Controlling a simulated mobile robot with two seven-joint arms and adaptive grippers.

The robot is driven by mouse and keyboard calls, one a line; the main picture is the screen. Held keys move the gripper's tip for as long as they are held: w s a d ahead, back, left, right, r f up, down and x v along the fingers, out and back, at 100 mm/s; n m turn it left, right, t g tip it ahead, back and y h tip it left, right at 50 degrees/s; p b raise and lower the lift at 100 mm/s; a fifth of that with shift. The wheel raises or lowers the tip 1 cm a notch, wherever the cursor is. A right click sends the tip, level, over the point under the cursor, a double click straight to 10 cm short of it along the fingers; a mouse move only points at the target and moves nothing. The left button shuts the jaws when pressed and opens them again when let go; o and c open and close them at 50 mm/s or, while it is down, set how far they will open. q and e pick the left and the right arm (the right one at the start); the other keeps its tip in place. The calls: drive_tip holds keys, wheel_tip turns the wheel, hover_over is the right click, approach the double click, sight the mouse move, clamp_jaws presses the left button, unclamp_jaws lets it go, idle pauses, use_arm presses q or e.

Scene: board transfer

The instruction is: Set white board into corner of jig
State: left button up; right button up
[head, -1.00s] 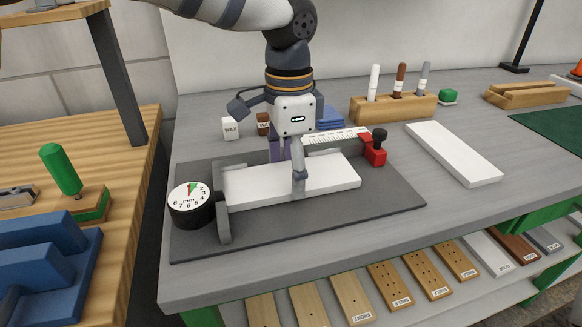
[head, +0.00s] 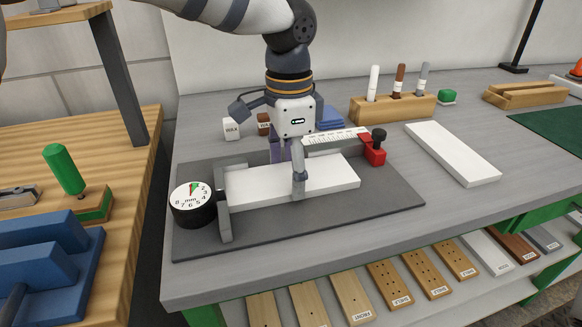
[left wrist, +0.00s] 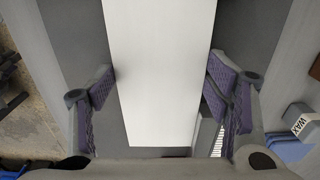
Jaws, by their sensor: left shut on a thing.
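A white board (head: 335,178) lies flat on the dark grey base of the jig (head: 385,207). My left gripper (head: 290,168) reaches down from above and is shut across the board, one finger on the near long side and the other behind. In the left wrist view the board (left wrist: 160,60) runs between the two purple-padded fingers (left wrist: 162,88). The board's left end is at the grey upright stop (head: 224,215) beside the dial gauge (head: 192,204); whether they touch is unclear. A ruler with a red clamp (head: 374,153) is behind the board. My right gripper is not in view.
Another white board (head: 453,153) lies on the grey bench to the right. Behind the jig are wax blocks (head: 231,128) and a wooden holder with markers (head: 393,108). Labelled boards lie on a shelf below the front edge. A wooden side table (head: 125,160) stands left, across a gap.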

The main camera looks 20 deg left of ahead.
use_arm(q)
drive_tip(key=o, duration=1.4)
drive_tip(key=shift+s+a+f, duration=0.1)
drive_tip(key=shift+s+a, duration=0.05)
drive_tip(key=shift+a, duration=0.2)
drive_tip(key=shift+d, duration=0.15)
drive_tip(key=shift+r, duration=0.2)
wheel_tip(320, 180, up, 12)
drive_tip(key=shift+f, duration=0.15)
